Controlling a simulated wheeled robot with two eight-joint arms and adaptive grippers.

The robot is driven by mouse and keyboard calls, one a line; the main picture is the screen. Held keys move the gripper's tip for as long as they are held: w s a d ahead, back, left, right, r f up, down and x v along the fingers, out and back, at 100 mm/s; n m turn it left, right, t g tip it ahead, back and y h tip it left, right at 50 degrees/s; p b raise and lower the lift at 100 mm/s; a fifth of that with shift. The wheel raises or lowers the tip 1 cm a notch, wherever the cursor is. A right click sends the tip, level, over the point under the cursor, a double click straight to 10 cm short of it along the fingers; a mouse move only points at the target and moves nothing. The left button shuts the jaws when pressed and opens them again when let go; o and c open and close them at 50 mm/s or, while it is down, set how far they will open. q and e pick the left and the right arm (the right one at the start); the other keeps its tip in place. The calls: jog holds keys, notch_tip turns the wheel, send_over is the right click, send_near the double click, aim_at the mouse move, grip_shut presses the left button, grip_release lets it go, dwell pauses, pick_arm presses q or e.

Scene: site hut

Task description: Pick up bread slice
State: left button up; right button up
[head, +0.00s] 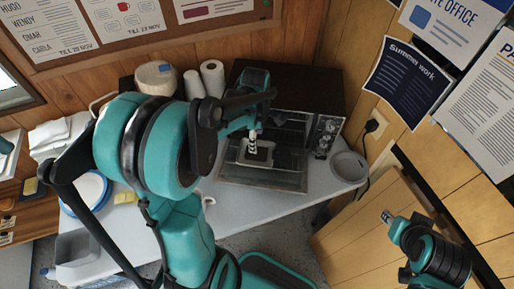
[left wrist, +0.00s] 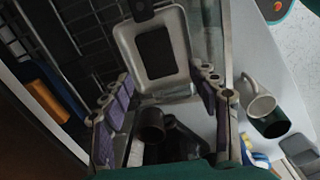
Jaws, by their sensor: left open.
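My left gripper (head: 254,143) reaches down into the open front of a dark toaster oven (head: 300,82) on the white table. In the left wrist view my left gripper (left wrist: 163,105) has its two purple-padded fingers wide apart, with nothing held between them. Ahead of them is a pale rounded-square frame with a dark centre (left wrist: 125,45); I cannot tell what it is. An orange-brown piece (left wrist: 47,98) lies by the dark oven rack (left wrist: 85,30). I cannot clearly make out a bread slice. My right gripper (head: 388,217) is at the lower right, small and unclear, away from the table.
The oven's glass door (head: 262,178) is folded down in front. A round grey plate (head: 349,167) stands right of the oven. White rolls (head: 212,78) stand behind my arm. A blue-rimmed plate (head: 90,188) lies at left.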

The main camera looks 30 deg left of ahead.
pick_arm(q)
jog(key=shift+w+a+f+n, duration=0.1)
jog(key=shift+a+f+n, duration=0.15)
jog(key=shift+n, duration=0.15)
notch_tip(320, 180, down, 2)
jog(key=shift+b, duration=0.5)
jog(key=f+b, duration=0.1)
jog(key=f, duration=0.1)
jog(key=f+b, duration=0.1)
jog(key=f, duration=0.2)
jog(key=shift+w+d+f+b, duration=0.1)
jog(key=shift+w+f+b, duration=0.15)
jog(key=shift+f+b, duration=0.15)
jog(key=shift+r, duration=0.1)
jog(key=c, duration=0.8)
